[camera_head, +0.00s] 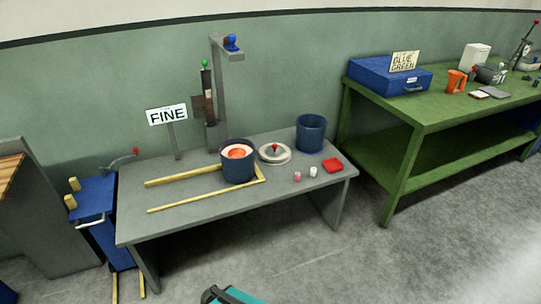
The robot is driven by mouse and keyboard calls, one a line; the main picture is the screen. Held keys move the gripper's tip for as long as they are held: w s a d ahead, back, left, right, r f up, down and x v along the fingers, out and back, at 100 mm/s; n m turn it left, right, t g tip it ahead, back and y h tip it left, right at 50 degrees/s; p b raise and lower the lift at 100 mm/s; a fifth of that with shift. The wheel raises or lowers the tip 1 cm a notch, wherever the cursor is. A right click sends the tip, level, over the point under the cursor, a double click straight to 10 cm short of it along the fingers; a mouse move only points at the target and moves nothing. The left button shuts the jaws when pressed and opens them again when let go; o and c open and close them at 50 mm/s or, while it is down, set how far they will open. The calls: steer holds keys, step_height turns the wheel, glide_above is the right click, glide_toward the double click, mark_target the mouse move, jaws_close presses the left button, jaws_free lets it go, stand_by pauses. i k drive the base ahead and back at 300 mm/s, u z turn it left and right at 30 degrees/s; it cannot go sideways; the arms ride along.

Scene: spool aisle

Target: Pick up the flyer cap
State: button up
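A round, pale grey lid-like piece with a red knob (274,152) lies on the grey table (200,221). It may be the flyer cap, but I cannot tell for sure. It sits between a dark blue pot with pinkish-orange contents (238,168) and an empty-looking dark blue bin (311,133). Nothing covers it from this view. My gripper is not recognisable in view.
Yellow strips (205,195) lie around the pot on the left. A blue cart (95,205) and green bench (440,110) flank the table.

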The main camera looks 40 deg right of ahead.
mark_target(272, 152)
steer(key=z, duration=0.1)
steer(key=i, duration=0.95)
steer(key=u, duration=0.05)
